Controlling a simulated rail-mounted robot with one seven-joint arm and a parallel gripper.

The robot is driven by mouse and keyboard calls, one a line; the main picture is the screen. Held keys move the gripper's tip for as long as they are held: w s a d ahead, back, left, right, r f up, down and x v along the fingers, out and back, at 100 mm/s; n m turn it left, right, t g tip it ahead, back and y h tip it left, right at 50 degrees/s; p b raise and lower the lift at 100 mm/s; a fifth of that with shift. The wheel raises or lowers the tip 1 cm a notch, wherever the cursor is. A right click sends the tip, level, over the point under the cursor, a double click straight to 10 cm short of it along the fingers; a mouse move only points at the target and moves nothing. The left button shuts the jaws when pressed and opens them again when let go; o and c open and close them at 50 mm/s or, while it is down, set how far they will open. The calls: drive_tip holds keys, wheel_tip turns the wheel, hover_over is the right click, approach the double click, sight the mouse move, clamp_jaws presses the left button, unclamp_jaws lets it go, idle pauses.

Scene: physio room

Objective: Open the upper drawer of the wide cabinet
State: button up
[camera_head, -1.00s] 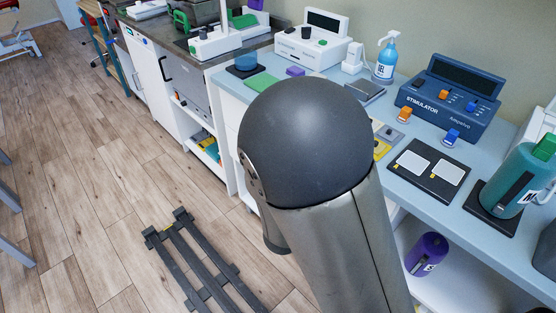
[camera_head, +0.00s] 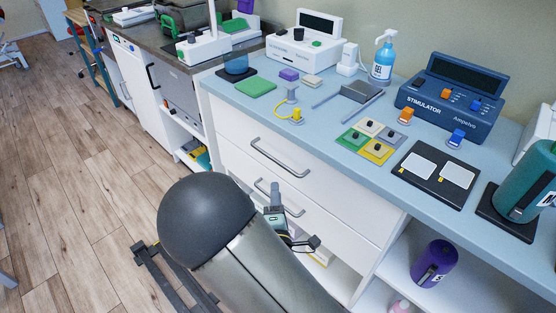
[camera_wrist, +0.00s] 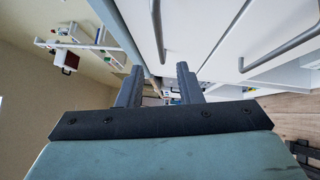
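The wide white cabinet (camera_head: 338,195) stands under the pale blue worktop. Its upper drawer (camera_head: 232,128) looks closed and has a grey bar handle (camera_head: 280,158). A second bar handle (camera_head: 262,187) sits on the drawer below. My gripper (camera_head: 275,194) is in front of the drawer fronts, partly hidden by my arm, and appears lower than the upper handle. In the wrist view my gripper (camera_wrist: 159,80) has its two dark fingers apart with nothing between them. There the upper handle (camera_wrist: 157,25) lies ahead, roughly in line with the finger gap; the lower handle (camera_wrist: 285,47) is to the right.
An open shelf at right holds a purple bottle (camera_head: 434,263). Wooden floor (camera_head: 70,190) at left is clear.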

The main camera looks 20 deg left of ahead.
sight(276, 160)
drive_tip(key=x, duration=1.2)
drive_tip(key=shift+w, duration=0.1)
clamp_jaws()
